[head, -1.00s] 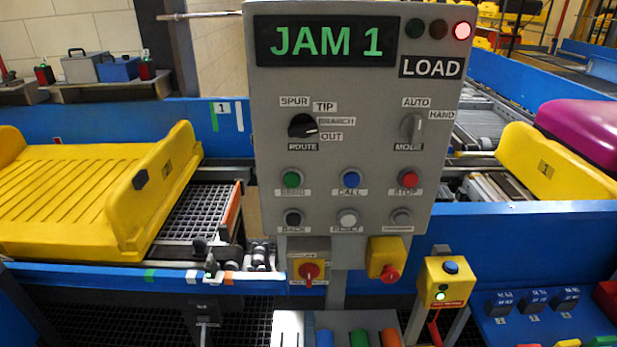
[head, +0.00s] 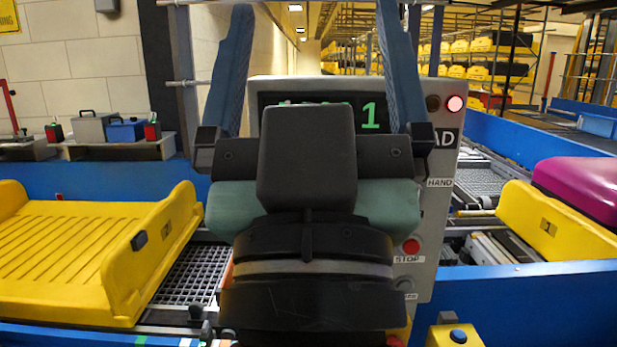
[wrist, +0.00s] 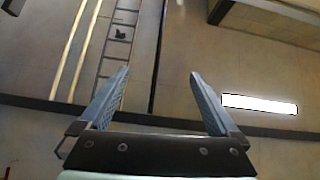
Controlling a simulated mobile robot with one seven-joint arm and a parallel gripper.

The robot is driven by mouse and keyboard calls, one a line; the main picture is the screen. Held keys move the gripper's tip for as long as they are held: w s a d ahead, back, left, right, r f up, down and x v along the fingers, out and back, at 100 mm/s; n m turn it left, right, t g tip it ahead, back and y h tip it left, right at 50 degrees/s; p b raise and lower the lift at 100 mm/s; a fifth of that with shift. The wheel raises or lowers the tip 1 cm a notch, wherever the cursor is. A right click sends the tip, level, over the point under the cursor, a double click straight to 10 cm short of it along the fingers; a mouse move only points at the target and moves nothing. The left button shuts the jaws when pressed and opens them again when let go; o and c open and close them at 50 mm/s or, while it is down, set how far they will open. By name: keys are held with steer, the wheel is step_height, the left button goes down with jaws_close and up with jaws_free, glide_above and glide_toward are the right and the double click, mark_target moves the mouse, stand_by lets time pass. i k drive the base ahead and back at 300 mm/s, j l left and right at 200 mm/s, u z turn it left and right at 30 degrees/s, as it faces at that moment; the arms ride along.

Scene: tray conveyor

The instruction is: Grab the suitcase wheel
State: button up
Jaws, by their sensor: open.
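My gripper (head: 314,12) is raised in front of the grey control panel (head: 440,215), with its two blue fingers wide apart, pointing up and empty. In the wrist view the open fingers (wrist: 159,75) have nothing between them, with wall and ceiling behind. I cannot pick out the suitcase wheel for certain. Small dark parts (head: 196,311) show at the near edge of the conveyor, between the left yellow tray (head: 110,262) and the panel, partly cut off by my arm. A magenta suitcase (head: 588,188) lies in the right yellow tray (head: 540,225); its wheels are not visible.
A blue conveyor side wall (head: 520,290) crosses the right front. A yellow button box (head: 453,338) stands at the bottom. Toolboxes (head: 92,128) sit on a back-left shelf.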

mark_target(195, 308)
steer(key=i+j+z, duration=0.1)
steer(key=i+j, duration=0.3)
steer(key=i+j+z, duration=0.1)
steer(key=i+j, duration=0.25)
steer(key=j, duration=0.25)
